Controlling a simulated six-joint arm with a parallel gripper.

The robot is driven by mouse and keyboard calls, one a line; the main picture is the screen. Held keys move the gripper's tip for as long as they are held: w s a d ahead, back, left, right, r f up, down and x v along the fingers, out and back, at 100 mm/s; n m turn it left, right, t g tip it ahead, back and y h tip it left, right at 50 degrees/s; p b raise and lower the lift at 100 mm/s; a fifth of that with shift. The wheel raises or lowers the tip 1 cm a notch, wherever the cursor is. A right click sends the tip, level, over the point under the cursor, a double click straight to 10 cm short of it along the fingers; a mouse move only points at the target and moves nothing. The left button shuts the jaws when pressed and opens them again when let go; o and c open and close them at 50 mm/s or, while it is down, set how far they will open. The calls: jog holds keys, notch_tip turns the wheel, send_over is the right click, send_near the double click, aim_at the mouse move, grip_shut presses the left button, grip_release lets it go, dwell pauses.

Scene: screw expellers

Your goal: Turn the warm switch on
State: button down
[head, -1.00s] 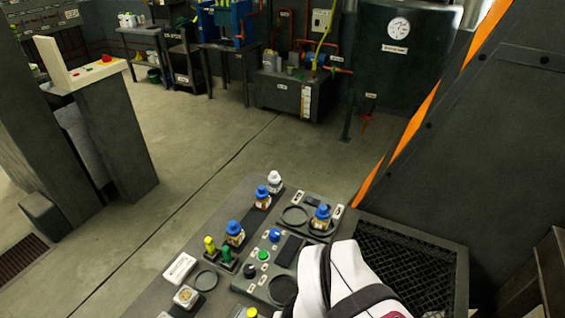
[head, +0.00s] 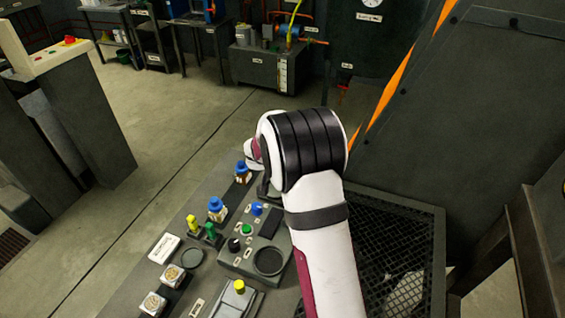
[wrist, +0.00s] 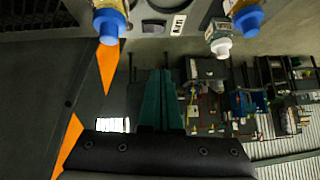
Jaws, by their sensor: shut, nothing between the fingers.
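The control panel (head: 237,260) on the bench carries a black knob (head: 234,245), a green knob (head: 246,229) and a blue knob (head: 257,209). The labels are too small to read, so I cannot tell which control is the warm switch. My arm reaches over the panel's right side and hides part of it in the head view. My gripper (wrist: 160,78) shows in the wrist view as teal fingers, shut and empty. It appears apart from the bottles at the top of that view.
Blue-capped bottles (head: 217,209) and (head: 242,172) stand along the bench. In the wrist view, blue caps (wrist: 108,24) and (wrist: 248,19) and a white cap (wrist: 221,47) lie beyond the fingers. A mesh grate (head: 395,240) is right of my arm. Round jars (head: 153,303) sit at front left.

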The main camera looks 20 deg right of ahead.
jog(key=shift+f, duration=0.1)
jog(key=x, duration=0.9)
jog(key=shift+w+d+f, duration=0.2)
jog(key=shift+f, duration=0.05)
notch_tip(320, 180, down, 3)
jog(key=shift+w+a+r, duration=0.1)
jog(key=shift+w+r, duration=0.05)
jog(key=shift+a+f, duration=0.1)
jog(key=shift+f, duration=0.5)
jog(key=shift+w+f, duration=0.1)
jog(key=shift+f, duration=0.2)
jog(key=shift+s+d+r, duration=0.3)
jog(key=shift+s+d, duration=0.2)
